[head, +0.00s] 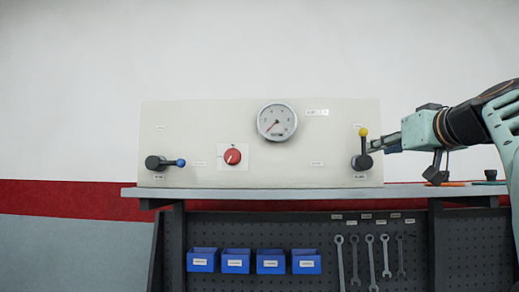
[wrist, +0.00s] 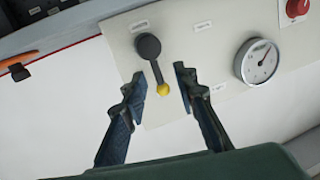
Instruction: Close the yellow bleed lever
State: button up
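The yellow bleed lever (head: 364,142) is on the right side of the pale panel. Its dark arm points straight up from a round black hub, with a yellow ball at the top. In the wrist view the lever (wrist: 157,72) runs from the hub down to the yellow ball. My gripper (head: 372,146) reaches in from the right at the lever. In the wrist view my gripper (wrist: 157,80) is open, one finger on each side of the lever's ball end. Gaps show between the fingers and the lever, so I see no contact.
The panel (head: 200,122) also holds a blue-tipped lever (head: 168,163) pointing right, a red knob (head: 232,156) and a round gauge (head: 277,122). It stands on a bench shelf (head: 250,193). Blue bins (head: 236,262) and several wrenches (head: 370,262) are below. An orange-handled tool (head: 455,184) lies at right.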

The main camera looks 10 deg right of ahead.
aim_at(364, 155)
jog(key=shift+t, duration=0.3)
jog(key=w+p, duration=0.1)
jog(key=w, duration=0.2)
jog(key=w+d+r+p, duration=0.1)
jog(key=w, duration=0.3)
jog(key=w+r+p, duration=0.1)
jog(key=w+p, duration=0.1)
jog(key=w, duration=0.1)
jog(key=shift+w+d, duration=0.2)
jog(key=shift+d, duration=0.2)
grip_shut()
